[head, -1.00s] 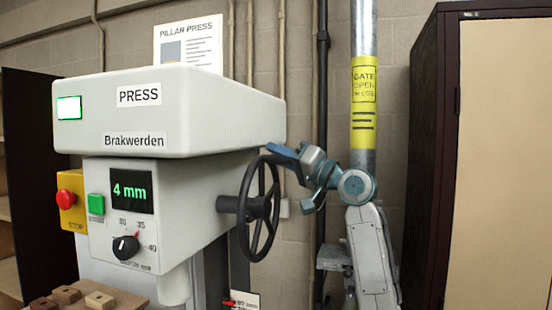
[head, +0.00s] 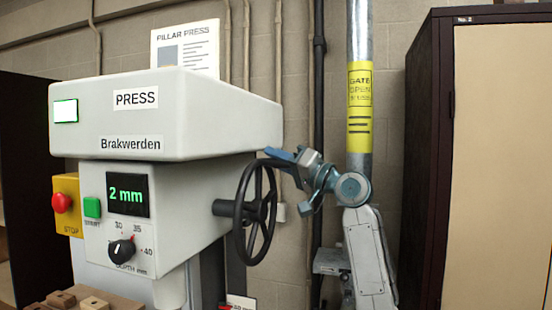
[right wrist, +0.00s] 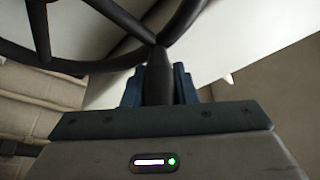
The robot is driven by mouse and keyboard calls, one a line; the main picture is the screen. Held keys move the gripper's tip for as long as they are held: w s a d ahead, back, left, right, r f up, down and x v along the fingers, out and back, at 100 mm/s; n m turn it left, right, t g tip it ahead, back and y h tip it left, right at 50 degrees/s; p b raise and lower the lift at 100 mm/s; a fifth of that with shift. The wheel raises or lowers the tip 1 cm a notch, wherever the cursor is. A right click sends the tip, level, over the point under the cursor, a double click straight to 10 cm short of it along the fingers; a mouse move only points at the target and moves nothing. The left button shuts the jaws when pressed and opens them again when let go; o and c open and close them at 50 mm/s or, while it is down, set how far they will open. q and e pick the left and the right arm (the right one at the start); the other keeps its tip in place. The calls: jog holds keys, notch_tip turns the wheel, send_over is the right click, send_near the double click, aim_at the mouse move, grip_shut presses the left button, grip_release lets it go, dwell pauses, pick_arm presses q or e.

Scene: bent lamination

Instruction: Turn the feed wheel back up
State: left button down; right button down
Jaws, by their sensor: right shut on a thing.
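The black feed wheel (head: 255,213) stands on the right side of the pale grey press (head: 165,125), on a short dark shaft. My right gripper (head: 273,153) is at the top of the wheel's rim, coming from the right. In the right wrist view its blue fingers (right wrist: 159,88) are shut around the wheel's dark handle (right wrist: 159,77), with the rim and spokes beyond. The green display (head: 127,195) reads 2 mm. My left gripper is not in view.
A red stop button (head: 62,202), a green start button (head: 92,207) and a black depth knob (head: 121,250) are on the press front. Small wooden blocks (head: 62,300) lie at the lower left. A metal pillar (head: 360,110) and a dark cabinet (head: 425,160) stand to the right.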

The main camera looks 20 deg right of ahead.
jog(key=shift+w+f, duration=0.25)
jog(key=shift+f, duration=0.3)
jog(key=c, duration=1.2)
grip_release()
jog(key=shift+w+d, duration=0.1)
jog(key=shift+d, duration=0.05)
jog(key=shift+o, duration=0.2)
jog(key=shift+w+d+f, duration=0.15)
jog(key=shift+w+d, duration=0.1)
jog(key=shift+w, duration=0.05)
jog(key=shift+s+a+r, duration=0.1)
jog(key=shift+s+r, duration=0.15)
jog(key=shift+s+f, duration=0.15)
jog(key=b+v, duration=0.5)
jog(key=v, duration=0.5)
jog(key=shift+d, duration=0.2)
jog(key=shift+s, duration=0.1)
